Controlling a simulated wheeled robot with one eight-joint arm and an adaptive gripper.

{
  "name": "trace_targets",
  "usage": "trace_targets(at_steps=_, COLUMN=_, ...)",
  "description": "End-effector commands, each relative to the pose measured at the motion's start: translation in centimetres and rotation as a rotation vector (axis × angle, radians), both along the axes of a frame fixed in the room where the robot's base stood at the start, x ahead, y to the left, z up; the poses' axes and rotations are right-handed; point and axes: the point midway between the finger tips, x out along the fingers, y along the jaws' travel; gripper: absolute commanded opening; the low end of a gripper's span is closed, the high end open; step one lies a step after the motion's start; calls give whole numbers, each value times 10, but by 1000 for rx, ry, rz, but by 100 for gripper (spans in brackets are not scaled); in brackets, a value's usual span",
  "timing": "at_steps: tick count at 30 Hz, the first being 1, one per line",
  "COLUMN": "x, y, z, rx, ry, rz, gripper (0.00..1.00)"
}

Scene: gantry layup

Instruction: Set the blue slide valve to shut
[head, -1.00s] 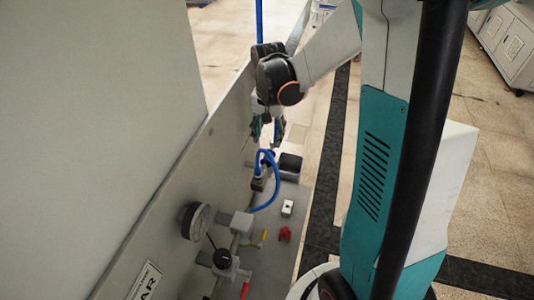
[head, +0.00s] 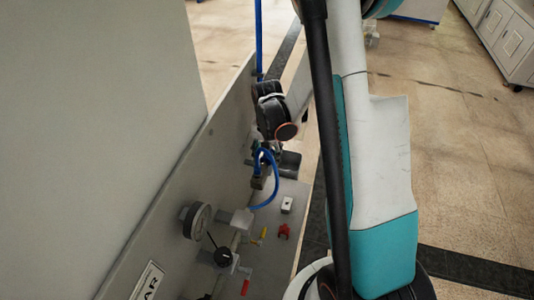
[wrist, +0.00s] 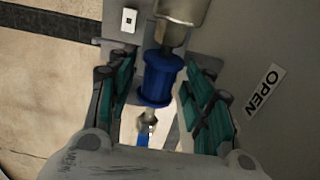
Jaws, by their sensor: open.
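The blue slide valve is a blue ribbed sleeve (wrist: 161,80) on a metal body (wrist: 180,15), in the middle of the wrist view. My gripper (wrist: 158,92) is open, with one green-padded finger on each side of the blue sleeve. Gaps show between the sleeve and both fingers. A label reading OPEN (wrist: 262,92) is on the panel to the right of the valve. In the head view my wrist hides most of my gripper, and I cannot make out the sleeve there.
A grey panel (head: 180,190) runs along the left. On or beside it are a blue hose (head: 272,190), a round gauge (head: 197,221), a black knob (head: 222,257), a white switch box (head: 287,204), a red part (head: 284,230) and a red lever (head: 245,286).

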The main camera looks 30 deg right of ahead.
Motion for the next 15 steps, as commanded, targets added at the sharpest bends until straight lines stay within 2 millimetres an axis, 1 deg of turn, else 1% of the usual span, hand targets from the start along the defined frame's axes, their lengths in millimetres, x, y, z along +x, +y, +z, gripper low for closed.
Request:
trace_targets(at_steps=4, x=0, y=0, z=0, rx=0, ry=0, rz=0, gripper=47)
trace_targets(at_steps=10, x=0, y=0, z=0, rx=0, ry=0, rz=0, gripper=2)
trace_targets(at_steps=11, x=0, y=0, z=0, rx=0, ry=0, rz=0, gripper=0)
trace_targets(at_steps=15, x=2, y=-2, z=0, rx=0, ry=0, rz=0, gripper=0)
